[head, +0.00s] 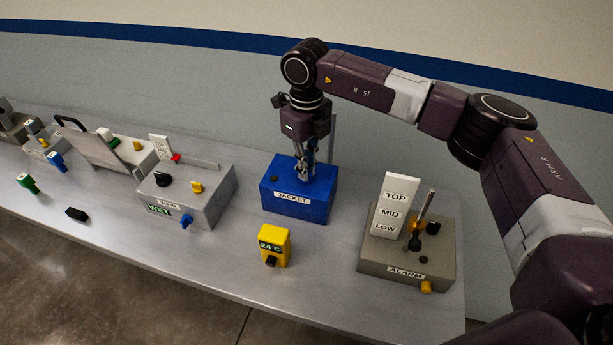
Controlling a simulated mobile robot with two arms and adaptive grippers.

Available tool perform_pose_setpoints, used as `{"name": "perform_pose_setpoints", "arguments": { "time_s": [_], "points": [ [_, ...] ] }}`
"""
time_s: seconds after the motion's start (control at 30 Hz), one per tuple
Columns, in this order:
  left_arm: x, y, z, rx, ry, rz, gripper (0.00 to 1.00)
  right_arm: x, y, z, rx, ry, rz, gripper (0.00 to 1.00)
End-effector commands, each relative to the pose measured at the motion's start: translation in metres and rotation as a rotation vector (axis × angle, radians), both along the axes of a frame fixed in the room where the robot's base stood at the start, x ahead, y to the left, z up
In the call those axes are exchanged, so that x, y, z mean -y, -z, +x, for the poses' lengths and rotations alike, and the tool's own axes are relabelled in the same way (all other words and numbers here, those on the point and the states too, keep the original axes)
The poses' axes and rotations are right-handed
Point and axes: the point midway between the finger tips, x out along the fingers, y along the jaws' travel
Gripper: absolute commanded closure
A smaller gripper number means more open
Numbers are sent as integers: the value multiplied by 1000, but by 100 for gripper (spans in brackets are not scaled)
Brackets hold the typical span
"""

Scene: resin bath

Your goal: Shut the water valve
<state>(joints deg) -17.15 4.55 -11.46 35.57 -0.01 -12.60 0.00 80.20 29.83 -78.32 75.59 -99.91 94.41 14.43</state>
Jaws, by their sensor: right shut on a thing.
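A blue box (298,209) labelled JACKET stands on the bench in the middle of the head view. My right gripper (304,177) comes down from above onto the top of this box, with its fingers pointing down. It is shut on a small part on top of the box, which I take for the water valve's handle. The fingers mostly hide this part, so I cannot tell which way it is turned. My left gripper is not in view.
A grey box (213,205) with a WET display, knobs and a blue tap stands left. A yellow 24 C display (274,245) stands in front. Right is the ALARM box (375,266) with a TOP/MID/LOW plate and upright rod. Bare bench (330,290) lies in front.

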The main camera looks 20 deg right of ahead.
Motion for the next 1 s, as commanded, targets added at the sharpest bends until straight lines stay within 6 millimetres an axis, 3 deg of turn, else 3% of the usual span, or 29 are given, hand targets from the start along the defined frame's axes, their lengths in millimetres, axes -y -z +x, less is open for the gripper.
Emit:
{"name": "perform_pose_setpoints", "arguments": {
  "time_s": [0.1,0.5,1.0],
  "points": [
    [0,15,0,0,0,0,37,0,2,2,6,-103,1,100],
    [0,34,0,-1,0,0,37,0,0,2,6,-375,2,100],
    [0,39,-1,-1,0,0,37,0,-2,1,6,-468,0,100]
  ]
}}
